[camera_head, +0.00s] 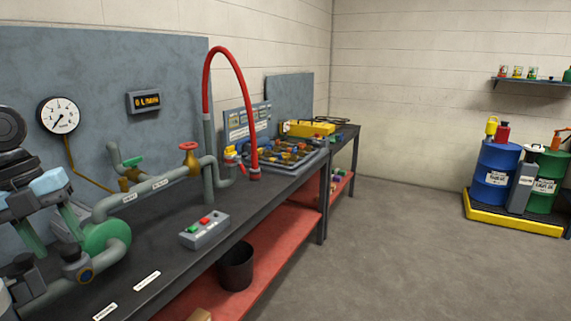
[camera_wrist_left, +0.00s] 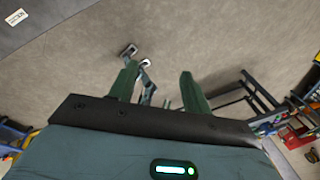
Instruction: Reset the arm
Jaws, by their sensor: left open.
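My left gripper (camera_head: 54,236) is at the left edge of the head view, above the near left end of the dark workbench (camera_head: 165,262). Its light blue body is at the top and its green fingers point down, near the green pump (camera_head: 108,238). The left wrist view shows the same gripper (camera_wrist_left: 158,72) with its two green fingers spread and nothing between them. Grey floor shows beyond the fingers. My right gripper is in neither view.
Grey pipes with a red valve (camera_head: 189,158) run along the bench. A button box (camera_head: 205,230) and a red hose (camera_head: 231,52) stand to the right. Drums (camera_head: 496,175) stand on a yellow pallet far right. The floor (camera_head: 400,240) between is clear.

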